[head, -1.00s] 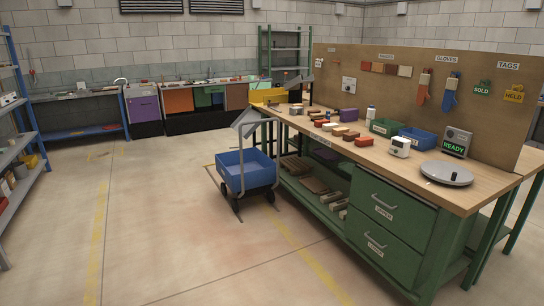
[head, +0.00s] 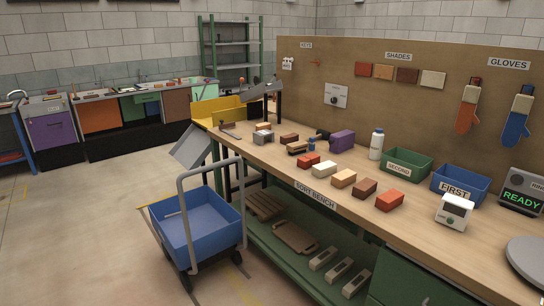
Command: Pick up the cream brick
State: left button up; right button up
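The cream brick (head: 324,169) lies on the wooden top of the sort bench (head: 440,250), in a slanting row of bricks near the front edge. A red brick (head: 308,160) is on its far side and a tan brick (head: 343,178) on its near side, with small gaps between them. A brown brick (head: 364,188) and an orange-red brick (head: 389,201) continue the row nearer to me. Neither of my grippers shows in the head view.
A blue cart (head: 200,230) stands left of the bench. Behind the row are a purple object (head: 342,141), a white bottle (head: 376,144), a green bin (head: 405,165) and the blue FIRST bin (head: 460,185). A white device (head: 454,210) stands on the right. The floor at left is open.

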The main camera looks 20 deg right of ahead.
aim_at(321, 171)
jog(key=i+j+z, duration=0.2)
jog(key=i, duration=0.45)
jog(key=i+j+z, duration=0.15)
jog(key=i, duration=0.55)
jog(key=l, duration=0.1)
